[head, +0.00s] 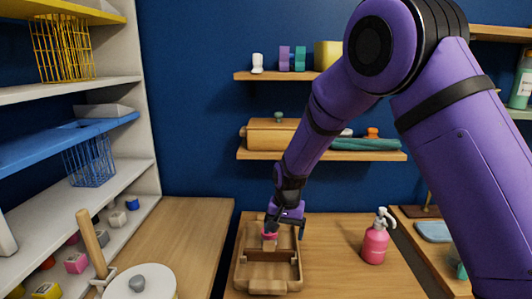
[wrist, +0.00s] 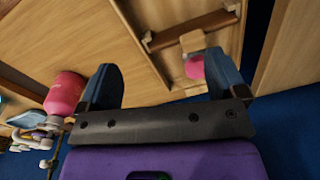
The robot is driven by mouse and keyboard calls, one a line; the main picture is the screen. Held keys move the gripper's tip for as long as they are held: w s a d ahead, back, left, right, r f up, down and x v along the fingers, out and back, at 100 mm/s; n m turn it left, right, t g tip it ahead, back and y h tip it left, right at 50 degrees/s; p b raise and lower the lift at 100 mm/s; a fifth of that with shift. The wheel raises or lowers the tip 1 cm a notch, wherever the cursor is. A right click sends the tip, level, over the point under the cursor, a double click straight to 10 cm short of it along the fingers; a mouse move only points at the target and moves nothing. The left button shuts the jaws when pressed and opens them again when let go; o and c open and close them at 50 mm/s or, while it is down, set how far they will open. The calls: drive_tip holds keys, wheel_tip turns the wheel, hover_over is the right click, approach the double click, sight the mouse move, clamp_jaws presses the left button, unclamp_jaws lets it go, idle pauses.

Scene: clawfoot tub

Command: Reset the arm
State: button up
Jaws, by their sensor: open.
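My arm reaches down from the upper right in the head view. My gripper (head: 287,222) is above the back part of a wooden tray (head: 241,270). In the wrist view my gripper (wrist: 165,76) shows two blue fingers spread apart, with nothing held between them. A small pink and pale wood piece (head: 269,240) is in the back of the tray, just below the gripper. It also shows in the wrist view (wrist: 194,66), near one fingertip. I cannot tell whether they touch.
A pink pump bottle (head: 375,242) stands on the counter (head: 330,250) right of the tray. Wall shelves (head: 320,155) with several items are behind the arm. A white shelf unit (head: 140,110) with wire baskets is at left. The counter between tray and bottle is clear.

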drive_tip(key=s+d+r+t, duration=0.1)
drive_tip(key=s+d+r, duration=0.35)
drive_tip(key=r, duration=0.25)
drive_tip(key=s+d+r+n, duration=0.1)
drive_tip(key=s+d+r, duration=0.2)
drive_tip(key=d+r, duration=0.4)
drive_tip(key=s+d+r+t, duration=0.1)
drive_tip(key=s+d+r, duration=0.3)
drive_tip(key=r, duration=0.4)
drive_tip(key=s+d+r+t, duration=0.1)
drive_tip(key=s+d+r, duration=0.1)
drive_tip(key=s, duration=0.5)
drive_tip(key=s+d+r+n+t, duration=0.1)
drive_tip(key=s+d+r, duration=0.1)
drive_tip(key=s+d, duration=0.2)
drive_tip(key=s+d+r, duration=0.1)
drive_tip(key=s+d, duration=0.2)
drive_tip(key=s, duration=0.7)
drive_tip(key=shift+s+d+r+n+t+h, duration=0.2)
drive_tip(key=shift+d+r+n+t+h, duration=0.1)
drive_tip(key=shift+r+t, duration=0.1)
